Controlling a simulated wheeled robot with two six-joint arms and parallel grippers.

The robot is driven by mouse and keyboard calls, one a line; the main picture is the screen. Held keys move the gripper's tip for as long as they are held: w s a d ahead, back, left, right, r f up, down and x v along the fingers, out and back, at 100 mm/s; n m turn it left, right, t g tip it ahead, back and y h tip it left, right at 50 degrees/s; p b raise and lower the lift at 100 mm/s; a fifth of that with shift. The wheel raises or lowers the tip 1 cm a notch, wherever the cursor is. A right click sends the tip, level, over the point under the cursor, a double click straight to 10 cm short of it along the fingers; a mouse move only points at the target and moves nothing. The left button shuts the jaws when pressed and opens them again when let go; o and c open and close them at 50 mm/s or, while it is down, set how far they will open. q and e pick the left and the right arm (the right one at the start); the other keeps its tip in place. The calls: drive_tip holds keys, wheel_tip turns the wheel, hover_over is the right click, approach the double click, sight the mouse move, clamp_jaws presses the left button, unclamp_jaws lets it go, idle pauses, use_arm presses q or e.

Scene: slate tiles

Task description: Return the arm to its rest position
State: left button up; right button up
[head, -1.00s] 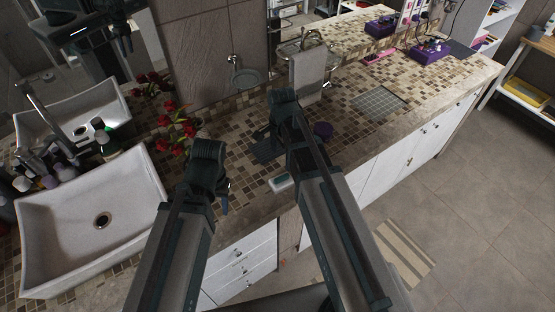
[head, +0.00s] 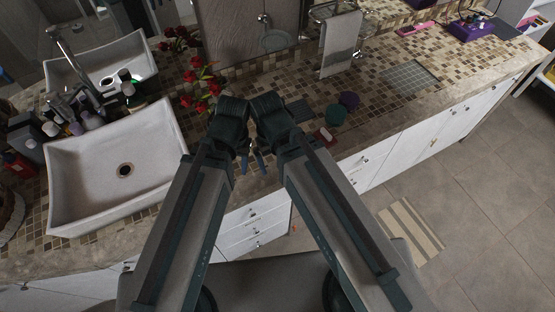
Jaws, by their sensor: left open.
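My left arm comes in from the lower left and bends over the counter's front edge. Its gripper (head: 253,164) points down with its two bluish fingers apart and nothing visible between them. My right arm comes in from the lower right. Its wrist is bent close beside the left wrist, over the counter, and its gripper's fingers are hidden behind the arm. Both arms are raised and folded near the middle of the view.
A mosaic counter (head: 405,107) runs across the view. A white sink (head: 85,192), bottles and red flowers (head: 199,88) stand left. Floor is open right.

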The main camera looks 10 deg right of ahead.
use_arm(q)
drive_tip(key=shift+f, duration=0.15)
use_arm(e)
drive_tip(key=shift+f, duration=0.15)
use_arm(q)
wheel_tip(320, 180, down, 6)
drive_tip(key=b, duration=0.6)
use_arm(e)
wheel_tip(320, 180, down, 6)
use_arm(q)
wheel_tip(320, 180, up, 6)
drive_tip(key=p, duration=0.6)
use_arm(e)
drive_tip(key=w+d+r+m+y, duration=0.1)
drive_tip(key=w+d+r+m, duration=0.2)
drive_tip(key=w+d+m, duration=0.35)
drive_tip(key=w+d+r+m, duration=0.35)
drive_tip(key=w+m, duration=0.45)
drive_tip(key=m, duration=0.4)
use_arm(q)
wheel_tip(320, 180, down, 8)
drive_tip(key=b, duration=0.8)
drive_tip(key=shift+d+f+b, duration=0.15)
drive_tip(key=shift+f+b, duration=0.05)
drive_tip(key=shift+b, duration=0.15)
use_arm(e)
drive_tip(key=f, duration=0.9)
drive_tip(key=shift+w+d, duration=0.1)
drive_tip(key=shift+d, duration=0.25)
drive_tip(key=shift+f, duration=0.1)
